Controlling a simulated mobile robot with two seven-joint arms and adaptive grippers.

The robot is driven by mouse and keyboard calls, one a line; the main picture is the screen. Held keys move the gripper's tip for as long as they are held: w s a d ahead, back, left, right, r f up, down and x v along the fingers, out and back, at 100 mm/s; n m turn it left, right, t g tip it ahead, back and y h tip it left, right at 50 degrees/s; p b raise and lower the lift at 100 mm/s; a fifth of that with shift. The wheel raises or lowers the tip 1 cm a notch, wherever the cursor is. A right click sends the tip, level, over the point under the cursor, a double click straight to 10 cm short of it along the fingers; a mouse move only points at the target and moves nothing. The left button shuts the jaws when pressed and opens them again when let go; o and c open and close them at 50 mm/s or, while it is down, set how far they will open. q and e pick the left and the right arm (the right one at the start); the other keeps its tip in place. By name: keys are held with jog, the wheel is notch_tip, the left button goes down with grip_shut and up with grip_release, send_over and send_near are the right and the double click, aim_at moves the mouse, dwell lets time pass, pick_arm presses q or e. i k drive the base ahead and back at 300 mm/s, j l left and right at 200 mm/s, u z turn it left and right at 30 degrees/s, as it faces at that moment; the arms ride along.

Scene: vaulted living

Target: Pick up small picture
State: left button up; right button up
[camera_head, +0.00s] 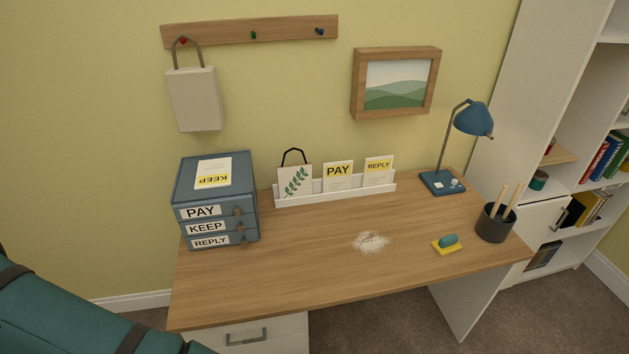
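A small picture (295,181) with a dark green leaf sprig on a pale ground stands upright at the left end of a white letter rack (338,194) on the desk. A black hanging loop rises from its top edge. Its lower edge is hidden behind the rack's front lip. A larger wood-framed landscape picture (396,84) hangs on the wall above. Neither of my grippers is in view.
The desk (300,260) holds a blue drawer box (214,200), a blue lamp (472,118), a dark pencil cup (495,222), a yellow-and-teal sponge (447,244) and a pale powdery patch (370,242). A bag (194,98) hangs from a peg rail (250,31). The desk's front middle is clear.

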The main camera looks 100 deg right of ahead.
aim_at(294, 180)
jog(key=k+l+z, duration=0.35)
jog(key=k+l, duration=0.3)
jog(key=k, duration=0.1)
